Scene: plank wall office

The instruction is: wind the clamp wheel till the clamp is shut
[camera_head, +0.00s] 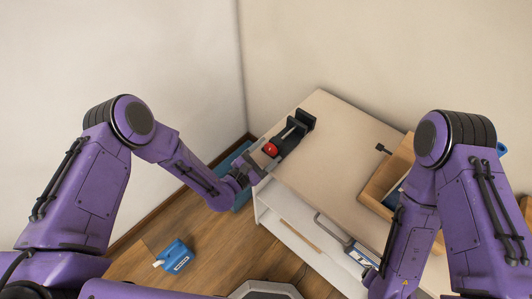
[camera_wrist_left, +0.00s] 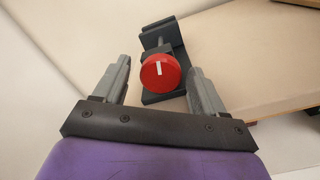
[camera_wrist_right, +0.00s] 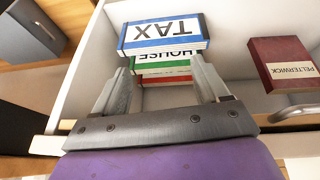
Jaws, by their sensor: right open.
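The dark clamp (camera_head: 307,121) lies on the cabinet top near its left edge. Its red wheel (camera_head: 270,149) is at the near end, and a light rod shows between its dark parts. In the left wrist view the wheel (camera_wrist_left: 160,73) has a nearly upright white mark. My left gripper (camera_head: 250,176) is just in front of the wheel; its fingers (camera_wrist_left: 159,68) are open on either side of it, with a gap at each side. My right gripper (camera_wrist_right: 162,66) is open and empty, far from the clamp, facing books in the cabinet.
The pale cabinet top (camera_head: 330,150) is bare right of the clamp. A wooden box (camera_head: 390,170) stands on its right side. A blue TAX book (camera_wrist_right: 165,33) and a red book (camera_wrist_right: 284,65) are inside the cabinet. A blue carton (camera_head: 174,257) is on the floor. Walls stand close behind.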

